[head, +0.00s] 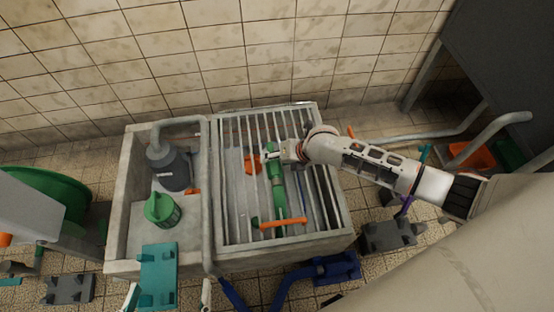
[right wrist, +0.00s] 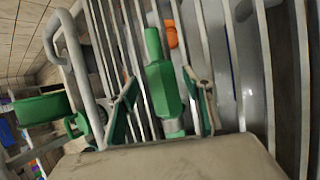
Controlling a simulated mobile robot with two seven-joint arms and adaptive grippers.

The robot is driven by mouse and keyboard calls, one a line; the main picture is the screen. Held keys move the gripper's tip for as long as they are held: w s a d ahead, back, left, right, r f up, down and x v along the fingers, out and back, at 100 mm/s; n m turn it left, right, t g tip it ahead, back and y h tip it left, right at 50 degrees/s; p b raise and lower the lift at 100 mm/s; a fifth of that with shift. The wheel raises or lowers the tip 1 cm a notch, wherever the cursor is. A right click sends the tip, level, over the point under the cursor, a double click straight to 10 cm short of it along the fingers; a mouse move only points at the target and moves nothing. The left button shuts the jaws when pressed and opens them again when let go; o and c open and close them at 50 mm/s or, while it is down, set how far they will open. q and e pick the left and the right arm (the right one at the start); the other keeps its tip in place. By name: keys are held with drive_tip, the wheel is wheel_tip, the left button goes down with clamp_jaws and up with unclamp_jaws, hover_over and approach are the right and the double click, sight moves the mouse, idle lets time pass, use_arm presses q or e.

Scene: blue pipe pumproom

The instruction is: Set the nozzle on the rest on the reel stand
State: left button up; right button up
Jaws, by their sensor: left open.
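The nozzle (head: 277,190), green with a long body, lies on the slatted grate of the basin. My right gripper (head: 270,153) is at its far end, coming in from the right. In the right wrist view the green nozzle (right wrist: 162,85) lies between the two spread fingers of my right gripper (right wrist: 160,103). A gap shows on the left side; the right finger is close, and contact is unclear. My left gripper (head: 169,292) is open at the bottom edge, with only its fingertips in view. The green reel (head: 52,190) on its grey stand is at the far left; its rest cannot be made out.
A grey pipe (head: 206,225) runs between basin and grate. A teal piece (head: 158,268) is near my left fingers.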

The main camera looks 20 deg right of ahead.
use_arm(q)
drive_tip(key=shift+s+f, duration=0.1)
drive_tip(key=shift+f, duration=0.1)
use_arm(e)
drive_tip(key=shift+s+f, duration=0.1)
drive_tip(key=v, duration=1.2)
